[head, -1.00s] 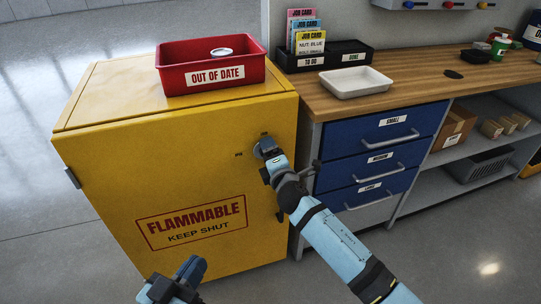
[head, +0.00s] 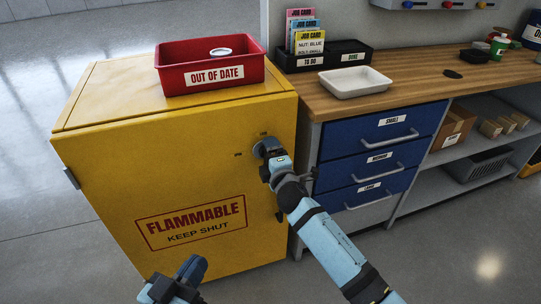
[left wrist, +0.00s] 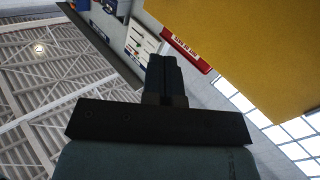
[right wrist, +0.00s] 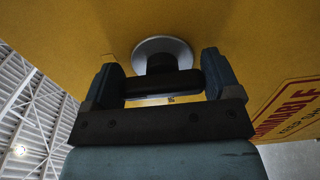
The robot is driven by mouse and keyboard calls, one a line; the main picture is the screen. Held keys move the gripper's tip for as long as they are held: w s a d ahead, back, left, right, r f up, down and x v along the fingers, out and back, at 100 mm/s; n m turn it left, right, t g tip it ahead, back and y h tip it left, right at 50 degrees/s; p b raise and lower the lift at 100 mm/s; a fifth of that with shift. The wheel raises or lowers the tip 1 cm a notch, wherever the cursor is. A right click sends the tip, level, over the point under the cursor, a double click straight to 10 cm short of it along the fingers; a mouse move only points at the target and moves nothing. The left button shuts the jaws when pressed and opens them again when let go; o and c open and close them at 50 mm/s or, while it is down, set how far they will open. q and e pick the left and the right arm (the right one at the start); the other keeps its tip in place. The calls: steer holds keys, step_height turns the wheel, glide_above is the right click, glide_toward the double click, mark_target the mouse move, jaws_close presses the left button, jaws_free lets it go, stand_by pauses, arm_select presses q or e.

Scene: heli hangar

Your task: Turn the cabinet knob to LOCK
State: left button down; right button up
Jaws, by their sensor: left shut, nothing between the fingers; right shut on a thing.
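The yellow cabinet (head: 110,150) stands at the left with its door closed. Its knob (head: 259,150) is on the upper right of the door, largely covered by my right gripper (head: 268,150). In the right wrist view the knob has a round grey base (right wrist: 150,47) and a dark crossbar (right wrist: 160,84). My right gripper's fingers are on both ends of the crossbar, shut on it. I cannot read the lock markings. My left gripper (head: 192,268) is shut and empty, low in front of the cabinet; its closed fingers show in the left wrist view (left wrist: 164,75).
A red OUT OF DATE bin (head: 173,78) sits on the cabinet top. To the right is a wooden workbench (head: 425,72) with a white tray (head: 355,92) and blue drawers (head: 362,150). The floor in front is clear.

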steer(key=o, duration=0.7)
arm_select(q)
steer(key=shift+r, duration=0.1)
arm_select(e)
steer(key=shift+o, duration=0.4)
steer(key=shift+s+d, duration=0.1)
steer(key=shift+s, duration=0.15)
arm_select(q)
steer(key=f, duration=0.1)
steer(key=a+f+g+y+p, duration=0.1)
steer(key=f+g+p, duration=0.1)
steer(key=f, duration=0.1)
steer(key=shift+s+a+y, duration=0.3)
steer(key=shift+s, duration=0.05)
arm_select(e)
steer(key=v, duration=0.7)
arm_select(q)
steer(key=shift+w+r, duration=0.1)
steer(key=shift+r, duration=0.15)
